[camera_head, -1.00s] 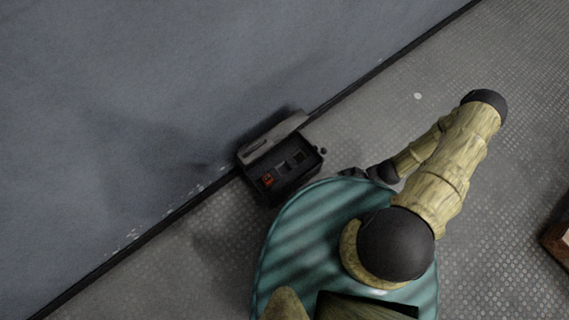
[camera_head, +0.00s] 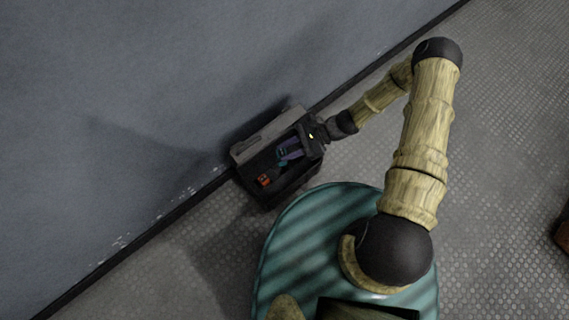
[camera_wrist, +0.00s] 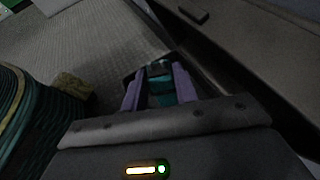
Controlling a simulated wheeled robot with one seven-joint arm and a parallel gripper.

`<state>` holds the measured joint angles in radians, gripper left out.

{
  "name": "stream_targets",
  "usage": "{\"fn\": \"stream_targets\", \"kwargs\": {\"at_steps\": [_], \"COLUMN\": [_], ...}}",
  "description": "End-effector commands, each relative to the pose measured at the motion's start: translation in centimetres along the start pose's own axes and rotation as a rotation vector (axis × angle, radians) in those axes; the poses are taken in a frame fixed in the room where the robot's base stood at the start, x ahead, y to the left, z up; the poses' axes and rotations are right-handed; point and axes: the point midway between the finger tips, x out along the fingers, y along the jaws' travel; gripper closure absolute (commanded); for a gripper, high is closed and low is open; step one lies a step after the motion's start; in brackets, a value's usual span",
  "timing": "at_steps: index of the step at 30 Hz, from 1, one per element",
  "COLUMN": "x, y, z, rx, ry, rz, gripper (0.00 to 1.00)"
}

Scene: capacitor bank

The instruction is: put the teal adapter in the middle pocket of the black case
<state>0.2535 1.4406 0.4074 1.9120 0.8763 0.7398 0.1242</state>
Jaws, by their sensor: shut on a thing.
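The black case (camera_head: 270,199) stands open on the floor against the wall, with its grey lid (camera_head: 258,140) raised on the wall side. My gripper (camera_head: 287,153) is over the case, reaching in from the right. Its purple fingers are shut on the teal adapter (camera_head: 281,159). In the wrist view the teal adapter (camera_wrist: 160,90) sits between the two fingers, with dark case interior around its tip. The gripper hides the middle and far pockets. I cannot tell whether the adapter is above the middle pocket or partly inside it.
A red item (camera_head: 263,181) sits in the case's pocket at the left end. The grey wall (camera_head: 120,110) rises right behind the case. Textured floor (camera_head: 500,170) to the right is clear, apart from a brown object (camera_head: 563,238) at the right edge.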

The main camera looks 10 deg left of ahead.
Motion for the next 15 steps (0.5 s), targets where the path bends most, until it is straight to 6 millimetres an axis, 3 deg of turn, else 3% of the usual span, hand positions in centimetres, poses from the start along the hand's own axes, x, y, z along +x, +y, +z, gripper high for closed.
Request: {"fn": "stream_targets", "kwargs": {"at_steps": [1, 9, 15], "x": [0.7, 2.9, 3.5], "y": [-0.7, -0.4, -0.4], "z": [-0.5, -5.9, -7.4], "rx": [-0.003, -0.001, -0.001], "ry": [0.001, -0.001, -0.001], "rz": [0.003, 0.006, 0.006], "gripper": [0.96, 0.96, 0.96]}}
